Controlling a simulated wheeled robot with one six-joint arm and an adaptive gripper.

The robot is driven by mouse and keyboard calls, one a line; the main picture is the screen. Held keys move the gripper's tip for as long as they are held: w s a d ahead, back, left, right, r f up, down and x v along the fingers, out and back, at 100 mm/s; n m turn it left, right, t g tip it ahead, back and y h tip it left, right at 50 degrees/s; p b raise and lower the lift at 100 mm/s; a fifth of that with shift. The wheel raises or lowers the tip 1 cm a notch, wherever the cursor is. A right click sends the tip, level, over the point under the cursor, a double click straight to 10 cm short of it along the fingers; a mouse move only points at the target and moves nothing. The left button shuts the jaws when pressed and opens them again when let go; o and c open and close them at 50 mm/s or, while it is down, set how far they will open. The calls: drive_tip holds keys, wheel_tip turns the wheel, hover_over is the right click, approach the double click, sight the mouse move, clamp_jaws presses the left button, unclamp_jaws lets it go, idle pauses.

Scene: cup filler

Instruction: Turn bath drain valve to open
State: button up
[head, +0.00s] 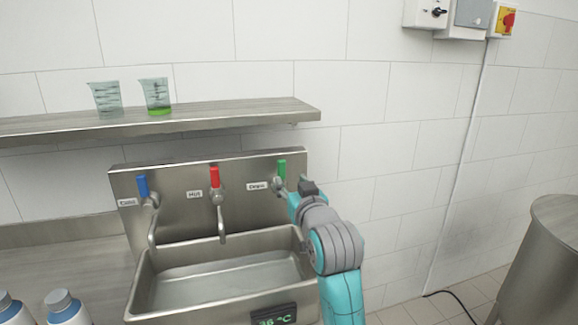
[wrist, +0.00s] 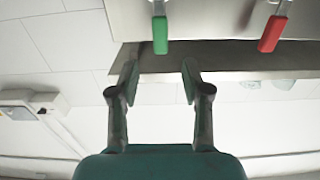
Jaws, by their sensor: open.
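The drain valve has a green lever (head: 282,168) that stands upright at the right end of the metal sink panel. Its label beside it is blurred. In the wrist view, the green lever (wrist: 160,35) is at the top centre, lined up with the gap between my fingers. My gripper (wrist: 160,74) is open and empty, with one finger on each side of that line. I cannot tell whether the lever is between the fingertips or just beyond them. In the head view, my arm and wrist hide most of the gripper, close to the green valve.
A red lever (head: 214,177) and a blue lever (head: 142,186) stand to the left on the panel, above the basin (head: 225,288). A shelf (head: 230,117) with two beakers runs above. A steel drum (head: 553,265) stands at the right.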

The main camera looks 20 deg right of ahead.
sight(282, 169)
drive_tip(key=w, duration=1)
drive_tip(key=shift+f, duration=0.1)
clamp_jaws()
